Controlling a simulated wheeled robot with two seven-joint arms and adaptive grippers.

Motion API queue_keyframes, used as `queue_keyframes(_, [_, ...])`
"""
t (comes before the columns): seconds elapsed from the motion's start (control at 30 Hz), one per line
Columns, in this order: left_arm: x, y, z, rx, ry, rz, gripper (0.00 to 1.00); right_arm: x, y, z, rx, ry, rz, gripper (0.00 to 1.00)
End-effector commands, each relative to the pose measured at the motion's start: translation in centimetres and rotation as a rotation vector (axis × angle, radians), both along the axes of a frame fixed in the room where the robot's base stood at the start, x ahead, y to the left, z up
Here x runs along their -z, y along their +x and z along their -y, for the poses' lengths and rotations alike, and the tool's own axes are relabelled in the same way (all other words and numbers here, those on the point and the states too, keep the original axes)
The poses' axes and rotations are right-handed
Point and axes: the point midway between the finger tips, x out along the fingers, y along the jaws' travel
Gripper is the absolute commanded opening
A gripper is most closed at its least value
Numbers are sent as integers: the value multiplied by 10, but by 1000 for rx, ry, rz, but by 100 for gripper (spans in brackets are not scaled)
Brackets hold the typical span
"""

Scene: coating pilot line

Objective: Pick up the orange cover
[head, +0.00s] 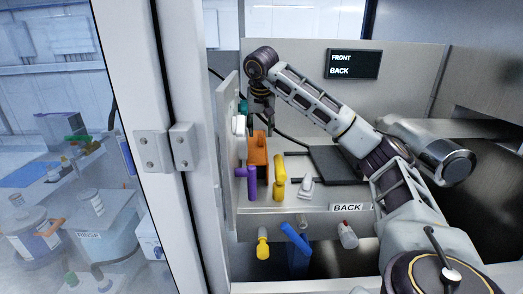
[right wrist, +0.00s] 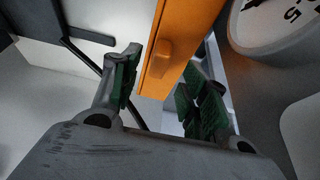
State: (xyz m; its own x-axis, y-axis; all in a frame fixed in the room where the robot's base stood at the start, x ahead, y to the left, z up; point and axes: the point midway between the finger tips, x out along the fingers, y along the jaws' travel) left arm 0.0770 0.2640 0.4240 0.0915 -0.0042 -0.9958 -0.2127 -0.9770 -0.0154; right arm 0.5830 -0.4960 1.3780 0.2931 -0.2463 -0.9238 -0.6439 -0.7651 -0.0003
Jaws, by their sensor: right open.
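The orange cover (head: 258,158) stands upright on the shelf near the left panel in the head view. In the right wrist view the orange cover (right wrist: 181,45) runs from the top edge down to between the two fingers, with a raised orange grip on its face. My right gripper (head: 261,126) points down just above the cover's top in the head view. In the right wrist view my right gripper (right wrist: 163,92) is open, with one green-padded finger on each side of the cover. I cannot tell whether either finger touches it. My left gripper is not in view.
A purple handle (head: 246,172) and a yellow handle (head: 279,176) stand close in front of the cover. A dark flat plate (head: 337,165) lies to its right. A round dial (right wrist: 284,22) is close by in the right wrist view. A glass door frame (head: 165,120) stands left.

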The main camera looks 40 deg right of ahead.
Motion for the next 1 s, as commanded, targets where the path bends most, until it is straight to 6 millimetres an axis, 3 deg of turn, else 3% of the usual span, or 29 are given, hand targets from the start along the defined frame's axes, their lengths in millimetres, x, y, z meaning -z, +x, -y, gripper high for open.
queue_keyframes(0.4, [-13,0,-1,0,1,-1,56,35,14,12,1,-1,-2,45])
queue_keyframes(0.93, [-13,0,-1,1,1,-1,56,38,16,13,0,0,0,45])
queue_keyframes(1.0, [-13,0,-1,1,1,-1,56,38,16,13,0,0,0,37])
